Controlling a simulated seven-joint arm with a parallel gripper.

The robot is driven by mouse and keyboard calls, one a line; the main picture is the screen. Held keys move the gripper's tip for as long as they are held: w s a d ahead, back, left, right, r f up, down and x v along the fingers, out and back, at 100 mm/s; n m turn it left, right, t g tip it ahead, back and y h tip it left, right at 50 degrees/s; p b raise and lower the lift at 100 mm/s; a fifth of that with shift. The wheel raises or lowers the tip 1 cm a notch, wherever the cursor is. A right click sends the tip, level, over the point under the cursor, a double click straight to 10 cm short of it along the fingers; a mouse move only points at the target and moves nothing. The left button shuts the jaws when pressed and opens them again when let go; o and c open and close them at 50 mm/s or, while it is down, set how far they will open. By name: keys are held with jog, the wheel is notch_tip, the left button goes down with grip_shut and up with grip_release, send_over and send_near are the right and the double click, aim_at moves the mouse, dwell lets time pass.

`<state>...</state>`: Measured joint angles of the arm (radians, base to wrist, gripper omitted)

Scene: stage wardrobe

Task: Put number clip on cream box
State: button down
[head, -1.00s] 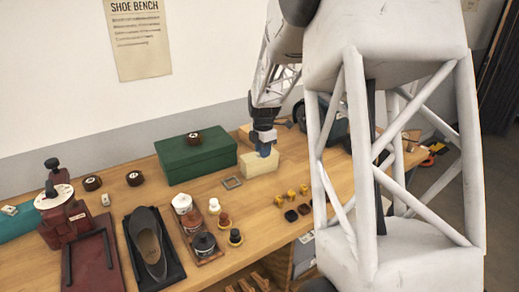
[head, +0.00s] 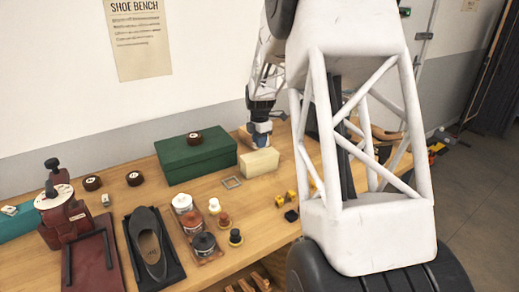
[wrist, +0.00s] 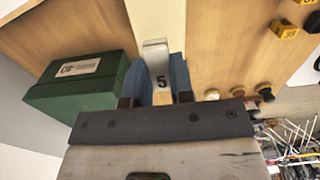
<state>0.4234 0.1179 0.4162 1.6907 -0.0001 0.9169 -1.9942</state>
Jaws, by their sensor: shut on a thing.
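My gripper (head: 261,140) is at the cream box (head: 262,163), over its top back edge in the head view. In the wrist view, the blue fingers of my gripper (wrist: 159,78) are shut on a pale metallic number clip (wrist: 156,58) marked 5. The clip's far end overlaps the near edge of the cream box (wrist: 158,16); I cannot tell whether it touches. The clip is hidden by the fingers in the head view. The box sits upright on the bench.
A green box (head: 196,157) stands just left of the cream box. Yellow number tags (head: 285,199) lie to the front right, and an empty square frame (head: 231,183) lies in front. Polish jars (head: 204,243) and a shoe (head: 147,243) are further left.

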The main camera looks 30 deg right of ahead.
aim_at(260, 154)
jog(key=shift+f, duration=1.75)
jog(key=c, duration=1)
grip_release()
jog(key=shift+f, duration=0.1)
notch_tip(260, 154, up, 12)
jog(key=shift+r, duration=0.15)
